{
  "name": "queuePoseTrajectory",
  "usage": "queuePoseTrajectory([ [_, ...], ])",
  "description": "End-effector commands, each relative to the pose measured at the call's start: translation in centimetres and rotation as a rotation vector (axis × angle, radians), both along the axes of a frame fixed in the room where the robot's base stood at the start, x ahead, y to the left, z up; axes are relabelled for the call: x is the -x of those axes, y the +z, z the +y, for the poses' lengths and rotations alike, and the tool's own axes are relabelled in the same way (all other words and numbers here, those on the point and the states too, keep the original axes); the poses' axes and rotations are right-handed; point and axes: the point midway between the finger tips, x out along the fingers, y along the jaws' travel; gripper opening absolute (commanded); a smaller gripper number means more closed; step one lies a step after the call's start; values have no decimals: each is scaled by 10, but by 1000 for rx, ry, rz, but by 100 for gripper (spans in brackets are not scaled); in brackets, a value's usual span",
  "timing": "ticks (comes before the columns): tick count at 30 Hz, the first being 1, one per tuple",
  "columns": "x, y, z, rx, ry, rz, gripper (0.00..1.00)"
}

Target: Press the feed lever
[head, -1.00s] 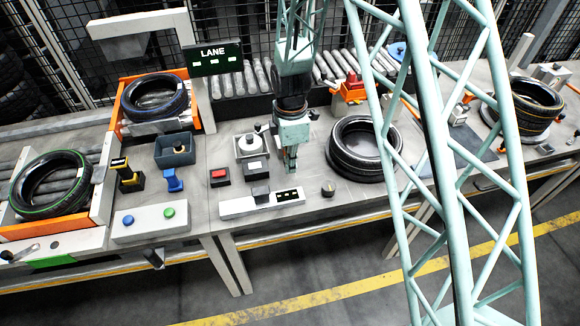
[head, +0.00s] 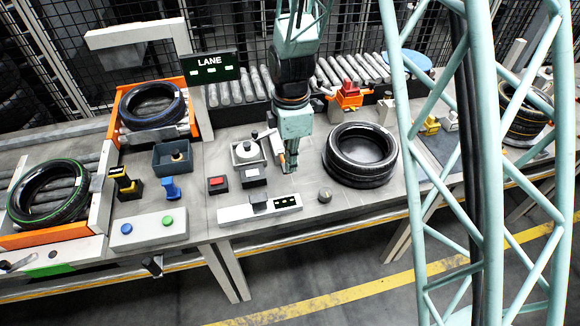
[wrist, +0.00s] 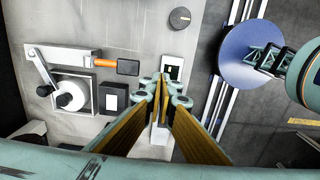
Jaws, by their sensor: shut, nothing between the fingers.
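My gripper (head: 290,166) points down over the middle of the bench, behind the white panel; its fingers are shut and empty. In the wrist view its fingertips (wrist: 163,84) lie beside the panel's small display. A black paddle-like lever (head: 259,203) stands on the white panel (head: 234,214); my fingers seem to hide it in the wrist view. An orange-and-black handle (wrist: 116,65) lies left of the fingertips in the wrist view, apart from them. No label shows which of these is the feed lever.
A round knob (head: 325,194) is in front. A red button box (head: 218,185), a dark block (head: 254,177) and a white crank fixture (head: 247,153) stand to the left.

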Motion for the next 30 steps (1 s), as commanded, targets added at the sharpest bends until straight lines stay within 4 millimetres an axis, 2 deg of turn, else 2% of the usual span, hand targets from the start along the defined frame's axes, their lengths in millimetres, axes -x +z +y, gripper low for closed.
queuePoseTrajectory([
  [3, 4, 10, -1, 0, 0, -1, 0],
  [10, 9, 19, -2, 0, 0, 0, 0],
  [30, 10, 21, -2, 0, 0, 0, 0],
])
